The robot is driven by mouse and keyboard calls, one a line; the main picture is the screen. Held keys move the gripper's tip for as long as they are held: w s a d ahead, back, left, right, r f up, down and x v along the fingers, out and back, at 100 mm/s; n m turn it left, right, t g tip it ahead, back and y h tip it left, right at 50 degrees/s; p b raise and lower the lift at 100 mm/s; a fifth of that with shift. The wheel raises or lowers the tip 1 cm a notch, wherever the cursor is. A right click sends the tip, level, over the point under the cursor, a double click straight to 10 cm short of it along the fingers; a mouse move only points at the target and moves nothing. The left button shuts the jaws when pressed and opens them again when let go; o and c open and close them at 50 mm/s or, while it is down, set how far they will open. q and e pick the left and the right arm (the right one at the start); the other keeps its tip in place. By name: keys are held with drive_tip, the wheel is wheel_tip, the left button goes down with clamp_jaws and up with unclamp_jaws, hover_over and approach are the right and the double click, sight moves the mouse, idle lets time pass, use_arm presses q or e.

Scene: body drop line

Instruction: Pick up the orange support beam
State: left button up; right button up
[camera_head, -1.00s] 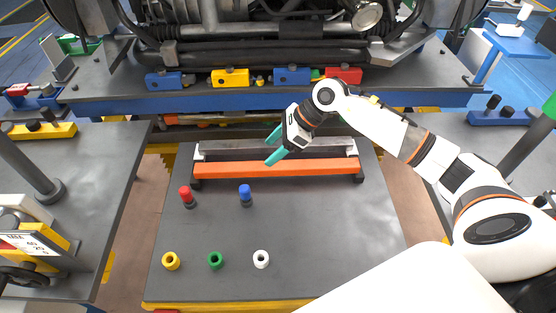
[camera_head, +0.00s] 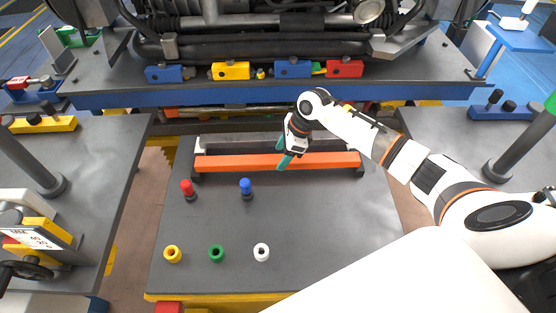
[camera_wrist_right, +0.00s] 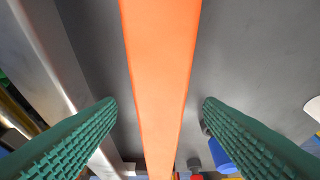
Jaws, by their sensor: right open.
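The orange support beam (camera_head: 232,163) lies across the back of the grey table, its ends on dark supports. In the right wrist view the beam (camera_wrist_right: 160,70) runs down the middle between two green ribbed fingers. My right gripper (camera_head: 284,158) is over the beam, a little right of its middle, with its teal fingers open on either side. In the right wrist view the right gripper (camera_wrist_right: 160,105) shows a clear gap between each finger and the beam. My left gripper is not in view.
A grey metal beam (camera_head: 240,143) lies just behind the orange one. Red (camera_head: 187,187) and blue (camera_head: 245,186) pegs stand in front. Yellow (camera_head: 172,254), green (camera_head: 216,253) and white (camera_head: 261,252) rings lie near the front. A vehicle chassis overhangs the back.

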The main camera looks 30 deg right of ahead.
drive_tip(key=shift+x, duration=1)
drive_tip(key=shift+c, duration=0.2)
